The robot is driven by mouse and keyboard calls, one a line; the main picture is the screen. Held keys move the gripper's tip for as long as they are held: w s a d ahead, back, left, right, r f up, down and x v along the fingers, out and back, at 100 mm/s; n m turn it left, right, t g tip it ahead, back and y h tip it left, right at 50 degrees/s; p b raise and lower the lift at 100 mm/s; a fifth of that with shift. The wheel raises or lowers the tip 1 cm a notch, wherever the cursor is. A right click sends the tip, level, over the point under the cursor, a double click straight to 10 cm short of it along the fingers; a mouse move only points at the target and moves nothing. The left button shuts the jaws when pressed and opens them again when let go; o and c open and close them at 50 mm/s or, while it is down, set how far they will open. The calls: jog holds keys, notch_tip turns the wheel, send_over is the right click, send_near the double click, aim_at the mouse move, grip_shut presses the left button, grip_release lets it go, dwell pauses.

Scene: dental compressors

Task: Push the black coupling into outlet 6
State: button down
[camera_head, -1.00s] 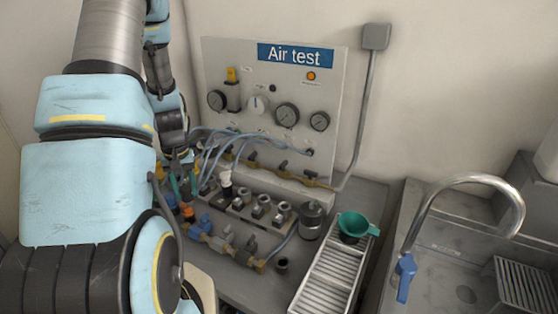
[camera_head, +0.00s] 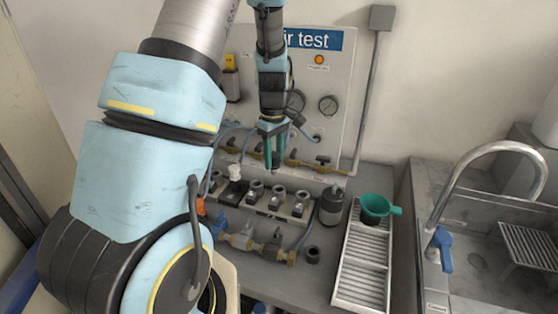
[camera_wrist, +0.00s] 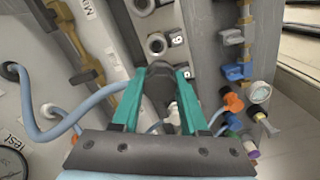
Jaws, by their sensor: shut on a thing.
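My gripper (camera_head: 271,164) points down above the back of the outlet block, in front of the panel. Its teal fingers are shut on the black coupling (camera_wrist: 159,88), which sits between them in the wrist view. The grey outlet block (camera_head: 290,208) carries a row of metal outlets, with several open ones to the right. A black fitting with a white top (camera_head: 235,180) stands at its left part. In the wrist view a metal outlet (camera_wrist: 157,44) lies just beyond the fingertips, apart from the coupling.
A brass valve row (camera_head: 262,249) lies in front of the block. A dark canister (camera_head: 331,206) stands at its right end, and a small black cup (camera_head: 313,255) nearer. Blue hoses (camera_wrist: 38,125) loop beside the gripper. A rack (camera_head: 361,277) with a green funnel (camera_head: 376,205) stands right.

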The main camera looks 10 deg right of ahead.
aim_at(279, 155)
jog(key=shift+s+d+n, duration=0.2)
jog(key=shift+d+n, duration=0.1)
jog(key=shift+d, duration=0.35)
jog(key=shift+f, duration=0.1)
notch_tip(279, 155, down, 5)
jog(key=b, duration=0.4)
jog(key=shift+f, duration=0.1)
dwell(0.7)
jog(key=shift+f+b, duration=0.85)
jog(key=shift+f, duration=0.4)
jog(key=shift+c, duration=1.8)
grip_release()
jog(key=shift+r, duration=0.15)
notch_tip(279, 155, up, 10)
jog(key=shift+r+b, duration=0.25)
jog(key=shift+b, duration=0.75)
